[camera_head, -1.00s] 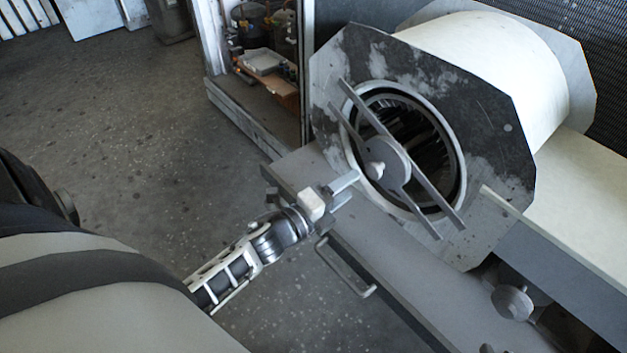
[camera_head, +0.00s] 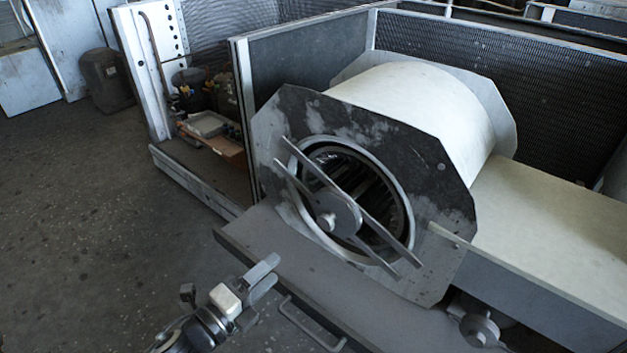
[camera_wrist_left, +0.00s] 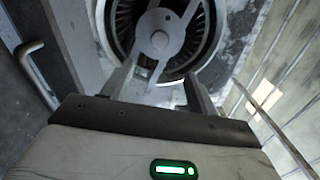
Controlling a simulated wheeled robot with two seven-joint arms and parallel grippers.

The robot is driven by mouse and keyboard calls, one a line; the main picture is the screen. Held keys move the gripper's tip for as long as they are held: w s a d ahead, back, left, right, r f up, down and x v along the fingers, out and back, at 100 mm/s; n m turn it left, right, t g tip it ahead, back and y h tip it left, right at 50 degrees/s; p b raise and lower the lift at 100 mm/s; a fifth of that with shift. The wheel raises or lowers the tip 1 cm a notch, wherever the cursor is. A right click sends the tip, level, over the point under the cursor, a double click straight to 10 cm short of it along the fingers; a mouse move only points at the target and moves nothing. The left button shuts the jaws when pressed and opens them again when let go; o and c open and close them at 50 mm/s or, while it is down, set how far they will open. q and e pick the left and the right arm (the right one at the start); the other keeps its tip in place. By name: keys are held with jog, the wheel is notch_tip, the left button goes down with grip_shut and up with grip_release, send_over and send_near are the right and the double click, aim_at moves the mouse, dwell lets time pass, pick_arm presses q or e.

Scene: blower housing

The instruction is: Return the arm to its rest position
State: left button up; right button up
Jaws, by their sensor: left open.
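My left gripper (camera_head: 262,276) comes in from the bottom of the head view, over the edge of the grey ledge in front of the blower housing. Its jaws are open and hold nothing; in the left wrist view its two fingers (camera_wrist_left: 158,92) stand apart. The blower housing (camera_head: 285,120) has a dark, worn octagonal front plate and a pale round drum. My right gripper is not in view.
The grey ledge (camera_head: 300,268) with a bent handle (camera_head: 305,325) lies below the housing. A pale box-shaped duct (camera_head: 550,225) runs to the right. An open cabinet with a tray (camera_head: 208,124) stands behind left.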

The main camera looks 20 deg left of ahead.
pick_arm(q)
jog(key=s+d+r+n+g+p, duration=0.3)
jog(key=d+n+p, duration=0.2)
jog(key=n, duration=0.5)
jog(key=s+d+r+n+g+y+p, duration=0.1)
jog(key=s+d+r+n+g+p, duration=0.2)
jog(key=n, duration=0.8)
jog(key=s+d+p, duration=0.1)
jog(key=d+p, duration=0.1)
jog(key=d, duration=0.1)
jog(key=shift+g, duration=0.4)
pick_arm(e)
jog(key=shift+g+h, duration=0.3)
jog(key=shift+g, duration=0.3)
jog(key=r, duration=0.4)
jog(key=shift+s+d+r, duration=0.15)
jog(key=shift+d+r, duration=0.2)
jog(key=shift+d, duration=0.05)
pick_arm(q)
jog(key=shift+s, duration=0.1)
